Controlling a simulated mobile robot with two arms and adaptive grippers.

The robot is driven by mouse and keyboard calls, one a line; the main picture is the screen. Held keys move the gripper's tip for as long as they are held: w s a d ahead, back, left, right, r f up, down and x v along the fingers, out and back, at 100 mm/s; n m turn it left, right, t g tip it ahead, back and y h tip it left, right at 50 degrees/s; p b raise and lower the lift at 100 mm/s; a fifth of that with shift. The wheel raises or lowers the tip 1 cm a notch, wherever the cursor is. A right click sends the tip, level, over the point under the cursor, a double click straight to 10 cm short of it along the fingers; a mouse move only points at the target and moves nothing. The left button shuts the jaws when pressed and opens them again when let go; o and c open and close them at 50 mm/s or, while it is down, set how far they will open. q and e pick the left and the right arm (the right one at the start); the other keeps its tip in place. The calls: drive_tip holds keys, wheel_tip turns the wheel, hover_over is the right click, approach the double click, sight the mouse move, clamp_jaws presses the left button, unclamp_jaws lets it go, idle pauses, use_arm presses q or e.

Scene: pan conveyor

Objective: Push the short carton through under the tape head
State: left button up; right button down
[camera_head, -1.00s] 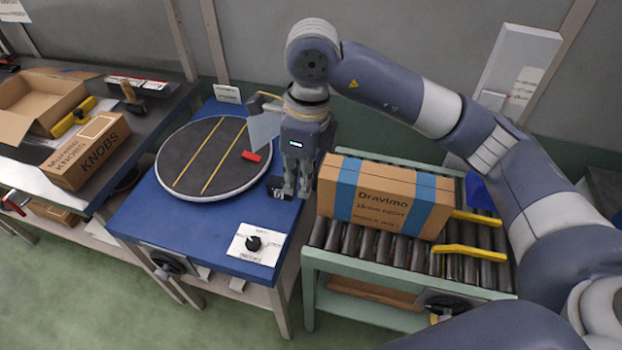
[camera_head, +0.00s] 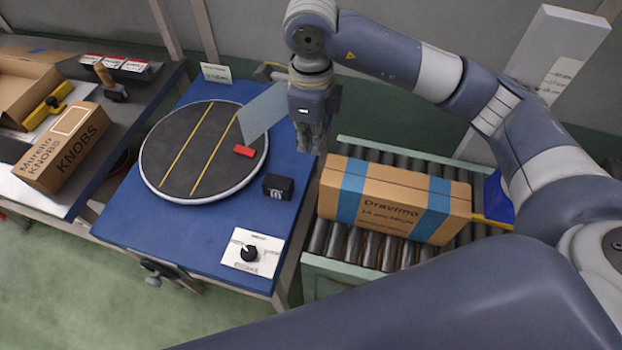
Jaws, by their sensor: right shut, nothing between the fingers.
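A brown carton marked "Dravimo" (camera_head: 390,195) with two blue bands lies on the roller conveyor (camera_head: 318,240) at the right. A second brown carton marked "KNOBS" (camera_head: 62,148) lies on the bench at the left. I cannot tell from the picture which one is the short carton. My right gripper (camera_head: 311,147) is shut and empty, pointing down just beyond the left end of the Dravimo carton, apparently above it. No tape head can be clearly made out; my right arm covers part of the conveyor's right side. My left gripper is not in view.
A blue table (camera_head: 195,235) carries a round turntable (camera_head: 165,165), a red block (camera_head: 244,151), a black block (camera_head: 278,186) and a dial panel (camera_head: 252,252). A blue part (camera_head: 497,196) and yellow guide (camera_head: 492,222) show right of the Dravimo carton. An open box (camera_head: 25,90) is far left.

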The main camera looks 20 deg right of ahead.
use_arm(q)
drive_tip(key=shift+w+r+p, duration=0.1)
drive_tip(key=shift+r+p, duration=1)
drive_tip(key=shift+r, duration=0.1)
use_arm(e)
wheel_tip(320, 180, down, 16)
drive_tip(key=shift+w, duration=0.15)
drive_tip(key=shift+d, duration=0.15)
